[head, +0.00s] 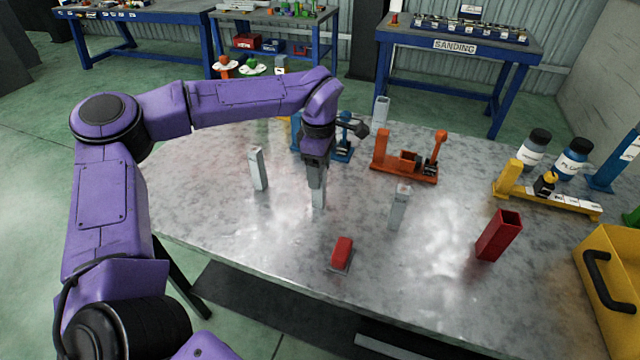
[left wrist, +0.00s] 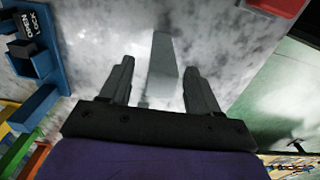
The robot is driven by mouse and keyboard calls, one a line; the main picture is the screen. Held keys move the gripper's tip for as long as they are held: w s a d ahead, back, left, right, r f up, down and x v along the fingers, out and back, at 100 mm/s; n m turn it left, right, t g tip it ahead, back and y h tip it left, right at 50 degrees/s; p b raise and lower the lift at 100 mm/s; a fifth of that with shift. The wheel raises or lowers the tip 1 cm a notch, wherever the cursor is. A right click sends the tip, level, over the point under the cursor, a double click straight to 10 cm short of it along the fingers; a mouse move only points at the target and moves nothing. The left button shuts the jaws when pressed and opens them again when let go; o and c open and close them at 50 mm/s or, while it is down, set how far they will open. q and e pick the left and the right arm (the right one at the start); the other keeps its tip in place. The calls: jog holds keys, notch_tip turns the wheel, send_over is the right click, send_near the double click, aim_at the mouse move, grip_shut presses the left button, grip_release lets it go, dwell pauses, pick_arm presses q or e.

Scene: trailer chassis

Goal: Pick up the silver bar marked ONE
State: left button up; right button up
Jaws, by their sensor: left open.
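A silver bar (head: 318,198) stands upright on the metal table, directly below my left gripper (head: 317,182). In the left wrist view this bar (left wrist: 163,55) shows between the two spread fingers of the left gripper (left wrist: 160,68), which is open and empty. Other silver bars stand upright: one to the left (head: 258,169), one to the right (head: 399,208) and one at the back (head: 381,110). No marking on any bar is legible, so I cannot tell which is ONE. My right gripper is not in view.
A red block on a grey base (head: 341,253) lies near the front edge. A red hollow box (head: 499,235) and a yellow bin (head: 610,285) are at right. An orange fixture (head: 405,168) and a blue fixture (head: 343,150) stand behind. The table's left part is clear.

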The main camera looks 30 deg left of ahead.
pick_arm(q)
jog(key=shift+s+f, duration=0.15)
jog(key=shift+f, duration=0.8)
jog(key=c, duration=1.1)
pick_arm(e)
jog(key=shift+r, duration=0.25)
pick_arm(q)
notch_tip(320, 180, up, 3)
jog(key=s+d+r+b, duration=0.1)
jog(key=s+r, duration=0.2)
jog(key=s, duration=0.1)
jog(key=s+d+r+b, duration=0.1)
jog(key=s+r, duration=0.2)
jog(key=s, duration=0.2)
jog(key=s+d+r+b, duration=0.1)
jog(key=s+r, duration=0.3)
jog(key=shift+s+d, duration=0.2)
jog(key=shift+s, duration=0.05)
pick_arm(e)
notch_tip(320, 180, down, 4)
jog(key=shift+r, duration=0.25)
